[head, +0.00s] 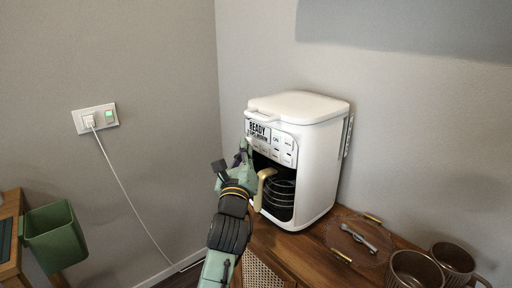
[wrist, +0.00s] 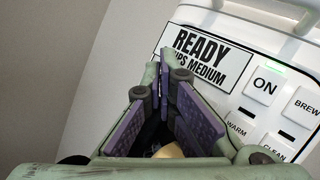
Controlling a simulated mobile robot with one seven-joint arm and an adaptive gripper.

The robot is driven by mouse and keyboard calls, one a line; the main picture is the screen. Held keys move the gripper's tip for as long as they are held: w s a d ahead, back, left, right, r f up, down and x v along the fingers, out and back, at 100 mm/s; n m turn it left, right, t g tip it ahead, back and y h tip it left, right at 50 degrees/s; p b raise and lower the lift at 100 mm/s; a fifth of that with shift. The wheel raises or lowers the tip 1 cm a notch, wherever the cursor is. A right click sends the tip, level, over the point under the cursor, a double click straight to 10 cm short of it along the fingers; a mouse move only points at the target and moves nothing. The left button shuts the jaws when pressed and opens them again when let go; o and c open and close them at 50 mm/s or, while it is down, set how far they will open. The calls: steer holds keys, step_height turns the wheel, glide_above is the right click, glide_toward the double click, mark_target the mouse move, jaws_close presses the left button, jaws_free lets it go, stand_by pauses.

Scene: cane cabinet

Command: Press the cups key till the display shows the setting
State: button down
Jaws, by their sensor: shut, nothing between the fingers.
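The white coffee maker (head: 322,150) stands on the wooden cabinet in the corner. Its display (head: 258,130) reads READY, with a second line about cups and MEDIUM; in the wrist view the display (wrist: 204,57) has the start of that line hidden behind my fingertips. My gripper (head: 244,148) is shut and empty, its tips at the display's lower left edge; the wrist view shows the closed tips (wrist: 165,58). I cannot tell whether they touch the panel. The ON key (wrist: 265,86), BREW, WARM and CLEAN keys show to the right. The cups key is not identifiable, perhaps behind my fingers.
A dark carafe (head: 279,195) with a gold handle (head: 262,188) sits in the machine, close to my gripper. Brown mugs (head: 414,270) and a round tray (head: 345,238) with a utensil are on the cabinet to the right. A plugged wall outlet (head: 95,118) and green bin (head: 56,238) are left.

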steer(key=shift+d, duration=0.1)
steer(key=shift+w+d, duration=0.25)
steer(key=shift+w, duration=0.05)
steer(key=shift+w+d+b, duration=0.2)
steer(key=shift+d+b, duration=0.1)
steer(key=shift+b, duration=0.1)
stand_by(0.7)
stand_by(0.3)
steer(key=shift+s+a+b, duration=0.5)
steer(key=shift+a+b, duration=0.05)
steer(key=shift+a, duration=0.05)
steer(key=shift+a, duration=0.1)
